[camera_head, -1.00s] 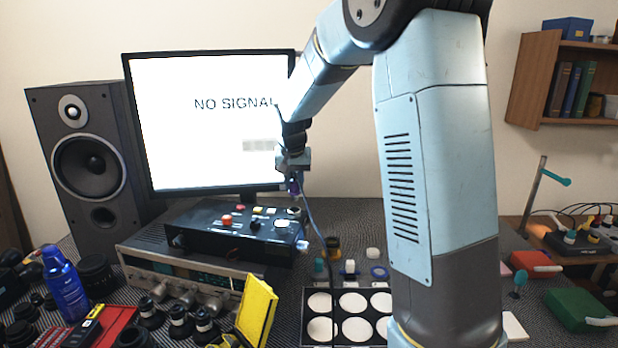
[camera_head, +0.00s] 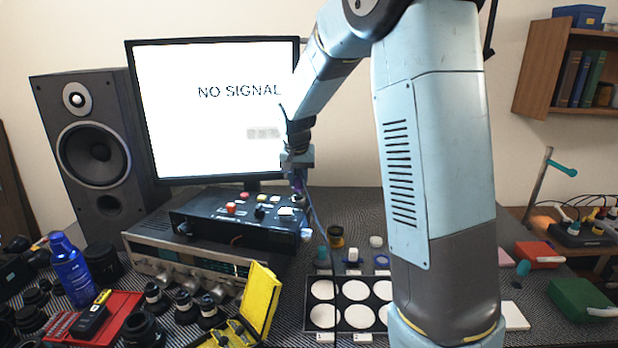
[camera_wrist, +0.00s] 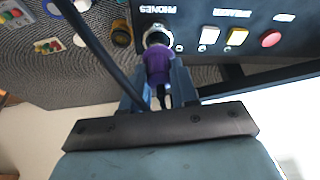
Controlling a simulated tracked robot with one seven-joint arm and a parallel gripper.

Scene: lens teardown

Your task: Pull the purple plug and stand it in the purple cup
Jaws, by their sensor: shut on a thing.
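The purple plug (camera_wrist: 158,65) is between my gripper's fingers (camera_wrist: 158,88) in the wrist view. Its far end meets the ringed socket (camera_wrist: 157,36) marked PHONES on the black box, and I cannot tell how deep it sits. In the head view my gripper (camera_head: 298,180) points down over the right end of the black box (camera_head: 240,230), with a bit of purple at its tips. A dark cable hangs past the gripper. I cannot pick out the purple cup for sure among the small items behind the white-disc tray.
The tray with white discs (camera_head: 312,318) lies right of the box. Small coloured items and an amber-black jar (camera_head: 336,237) stand behind it. The monitor (camera_head: 215,110) stands behind the box. A yellow case (camera_head: 262,300) and blue bottle (camera_head: 70,270) are at front left.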

